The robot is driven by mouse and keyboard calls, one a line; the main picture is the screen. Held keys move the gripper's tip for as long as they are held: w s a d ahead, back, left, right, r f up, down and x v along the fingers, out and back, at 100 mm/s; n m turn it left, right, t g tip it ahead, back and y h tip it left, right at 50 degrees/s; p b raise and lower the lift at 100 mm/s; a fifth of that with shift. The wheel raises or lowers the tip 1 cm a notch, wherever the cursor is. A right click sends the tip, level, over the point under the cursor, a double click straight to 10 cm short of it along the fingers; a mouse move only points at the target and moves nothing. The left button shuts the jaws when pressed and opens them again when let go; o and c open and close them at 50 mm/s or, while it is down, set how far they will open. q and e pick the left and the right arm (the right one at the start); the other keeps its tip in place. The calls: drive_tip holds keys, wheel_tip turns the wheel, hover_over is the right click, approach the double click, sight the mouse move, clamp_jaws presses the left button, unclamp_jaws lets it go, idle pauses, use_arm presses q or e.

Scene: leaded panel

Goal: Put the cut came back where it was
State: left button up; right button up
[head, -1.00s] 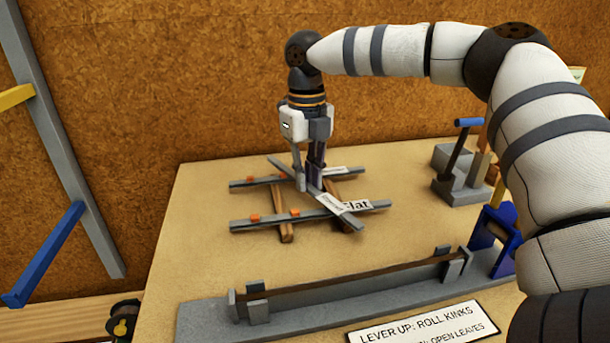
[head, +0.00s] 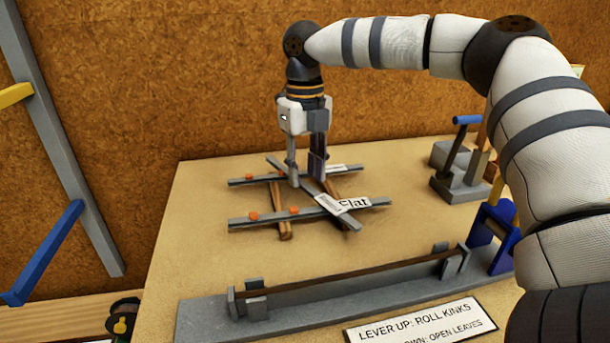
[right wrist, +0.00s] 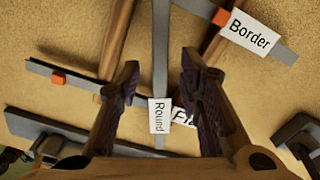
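A grey came labelled "Round" (head: 276,163) lies diagonally across two other cames. Its label (right wrist: 158,116) shows in the right wrist view. The came labelled "Flat" (head: 245,223) and the came labelled "Border" (head: 245,181) lie roughly parallel across two wooden rails (head: 285,228), with orange pieces along them. My right gripper (head: 304,176) points down over the diagonal came and is open. In the right wrist view its fingers (right wrist: 160,78) stand apart on either side of that came, with gaps visible. My left gripper is not in view.
A long grey fixture (head: 350,293) with a brown strip and blue end part lies along the front, beside a lever sign (head: 420,322). A grey block tool with a blue-handled lever (head: 455,165) stands at back right. The bench left of the rails is clear.

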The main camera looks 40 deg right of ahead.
sight(305, 185)
wheel_tip(305, 185, up, 11)
idle(0.5)
